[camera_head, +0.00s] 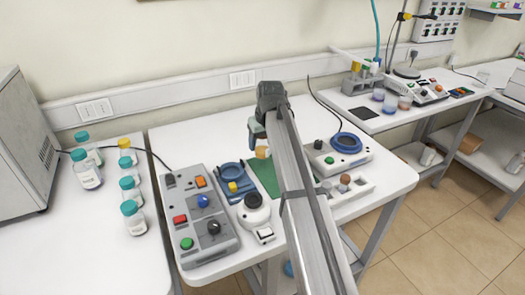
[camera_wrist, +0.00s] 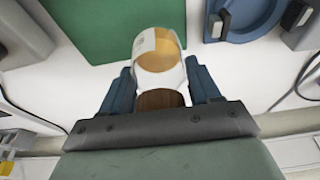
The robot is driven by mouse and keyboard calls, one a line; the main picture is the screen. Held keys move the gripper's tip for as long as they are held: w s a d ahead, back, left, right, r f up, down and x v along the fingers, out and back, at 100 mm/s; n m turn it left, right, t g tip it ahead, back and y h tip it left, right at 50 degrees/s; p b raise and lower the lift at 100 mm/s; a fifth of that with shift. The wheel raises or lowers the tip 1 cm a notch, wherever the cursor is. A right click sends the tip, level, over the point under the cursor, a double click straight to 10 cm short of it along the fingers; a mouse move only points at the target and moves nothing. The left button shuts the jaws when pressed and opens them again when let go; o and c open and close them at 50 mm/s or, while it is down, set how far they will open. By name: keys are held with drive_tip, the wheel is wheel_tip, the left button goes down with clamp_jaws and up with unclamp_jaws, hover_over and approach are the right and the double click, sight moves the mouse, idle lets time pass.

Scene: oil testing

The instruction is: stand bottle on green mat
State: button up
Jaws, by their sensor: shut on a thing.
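The bottle (camera_wrist: 158,53) has a white label and amber contents. My gripper (camera_wrist: 160,84) is shut on it, with a blue finger on each side. In the head view, a small amber part of the bottle (camera_head: 262,152) shows below my gripper (camera_head: 257,134), at the back of the table; my arm hides much around it. The green mat (camera_head: 264,174) lies flat on the white table, partly hidden by my arm. In the wrist view, the bottle overlaps the edge of the green mat (camera_wrist: 100,25). I cannot tell how high the bottle is above the table.
A blue-ringed device (camera_head: 230,178) and a grey control box (camera_head: 205,218) stand left of the mat. Another device with a blue ring (camera_head: 345,143) stands to the right. Several capped bottles (camera_head: 131,218) stand on the left table. The mat's visible part is bare.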

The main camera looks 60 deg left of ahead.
sight(262, 150)
drive_tip(key=shift+f, duration=1.75)
drive_tip(key=shift+f, duration=0.1)
drive_tip(key=o, duration=1.2)
drive_tip(key=v, duration=1.2)
drive_tip(key=shift+o, duration=0.2)
